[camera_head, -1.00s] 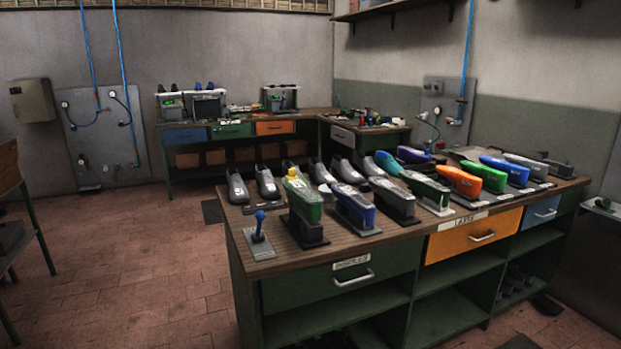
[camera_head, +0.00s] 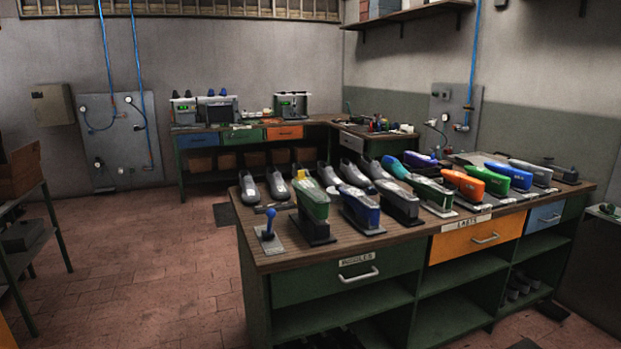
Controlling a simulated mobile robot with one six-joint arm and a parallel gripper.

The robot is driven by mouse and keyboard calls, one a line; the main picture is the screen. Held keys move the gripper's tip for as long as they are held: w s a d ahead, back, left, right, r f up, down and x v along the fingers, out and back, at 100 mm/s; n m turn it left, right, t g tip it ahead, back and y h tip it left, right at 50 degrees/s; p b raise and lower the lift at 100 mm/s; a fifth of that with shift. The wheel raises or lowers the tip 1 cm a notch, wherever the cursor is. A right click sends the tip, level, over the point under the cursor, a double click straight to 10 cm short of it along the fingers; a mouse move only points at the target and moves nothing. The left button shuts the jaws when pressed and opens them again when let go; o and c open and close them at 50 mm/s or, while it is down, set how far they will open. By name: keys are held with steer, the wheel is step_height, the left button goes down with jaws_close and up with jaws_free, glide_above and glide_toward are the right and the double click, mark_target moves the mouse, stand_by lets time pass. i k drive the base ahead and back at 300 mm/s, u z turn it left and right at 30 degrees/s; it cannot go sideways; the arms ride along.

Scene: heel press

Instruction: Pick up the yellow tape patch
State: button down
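A small yellow spot (camera_head: 297,169) shows just behind the top of the green shoe last (camera_head: 313,201) at the front left of the bench. It is too small and too much covered by the last to tell for sure whether it is the yellow tape patch or what it rests on. The green last stands on a dark stand on the wooden bench top (camera_head: 285,258). My gripper is not in view.
Blue lasts, an orange last (camera_head: 462,184) and grey shoes (camera_head: 277,184) crowd the bench top. A blue-handled lever (camera_head: 269,224) stands at its front left corner. The tiled floor (camera_head: 150,255) left of the bench is clear; a rack (camera_head: 30,235) stands at far left.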

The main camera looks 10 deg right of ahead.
mark_target(301, 173)
steer(key=u, duration=0.1)
steer(key=i, duration=0.95)
steer(key=u, duration=0.8)
steer(key=k, duration=0.15)
steer(key=z, duration=2.7)
